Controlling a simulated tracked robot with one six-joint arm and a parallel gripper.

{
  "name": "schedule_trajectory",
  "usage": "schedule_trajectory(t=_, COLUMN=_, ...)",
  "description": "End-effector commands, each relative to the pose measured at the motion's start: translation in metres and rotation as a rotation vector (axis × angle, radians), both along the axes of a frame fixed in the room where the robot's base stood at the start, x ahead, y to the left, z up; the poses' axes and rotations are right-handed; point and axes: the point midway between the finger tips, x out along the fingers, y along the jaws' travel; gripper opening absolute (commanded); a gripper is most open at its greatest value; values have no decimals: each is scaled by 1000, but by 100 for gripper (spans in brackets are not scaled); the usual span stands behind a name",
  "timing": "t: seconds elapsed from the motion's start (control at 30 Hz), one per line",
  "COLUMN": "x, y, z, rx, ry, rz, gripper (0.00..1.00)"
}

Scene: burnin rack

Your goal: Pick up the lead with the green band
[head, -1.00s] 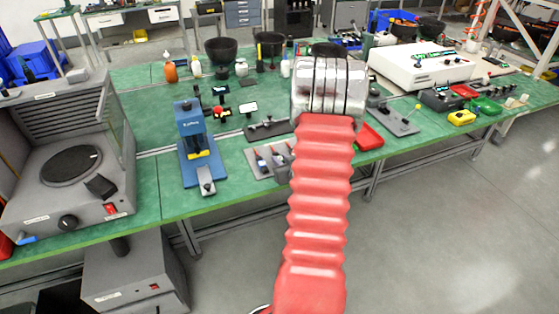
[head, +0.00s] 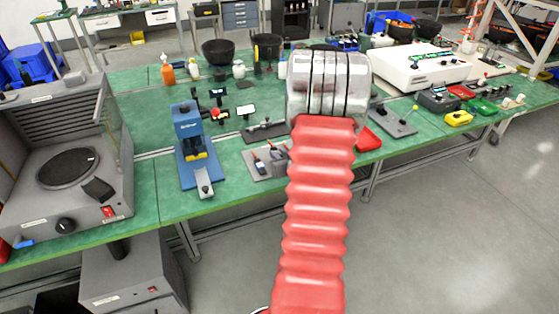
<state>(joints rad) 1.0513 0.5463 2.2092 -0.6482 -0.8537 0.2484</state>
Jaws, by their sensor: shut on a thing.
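My arm, with a red bellows sleeve and a silver ringed wrist, reaches over the front edge of the green bench. The jaws at its end are hidden behind the wrist, so I cannot see what they hold. A grey holder (head: 262,172) with a few slim, dark-and-red-coloured leads (head: 259,165) lies on the bench just left of the arm, partly covered by it. No green band can be made out on any lead.
A blue press (head: 190,145) stands left of the holder, and a grey machine with a round plate (head: 65,165) further left. Open floor (head: 440,240) is at front right.

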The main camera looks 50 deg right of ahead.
Motion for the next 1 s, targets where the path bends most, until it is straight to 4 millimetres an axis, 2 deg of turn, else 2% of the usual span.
schedule_trajectory(t=0.2, x=0, y=0, z=35, rx=-4, ry=-1, rz=1, gripper=0)
schedule_trajectory(t=0.4, x=0, y=0, z=57, rx=-2, ry=-1, rz=2, gripper=0)
schedule_trajectory(t=0.6, x=0, y=0, z=66, rx=0, ry=0, rz=0, gripper=0)
schedule_trajectory(t=1.0, x=0, y=0, z=65, rx=0, ry=0, rz=0, gripper=0)
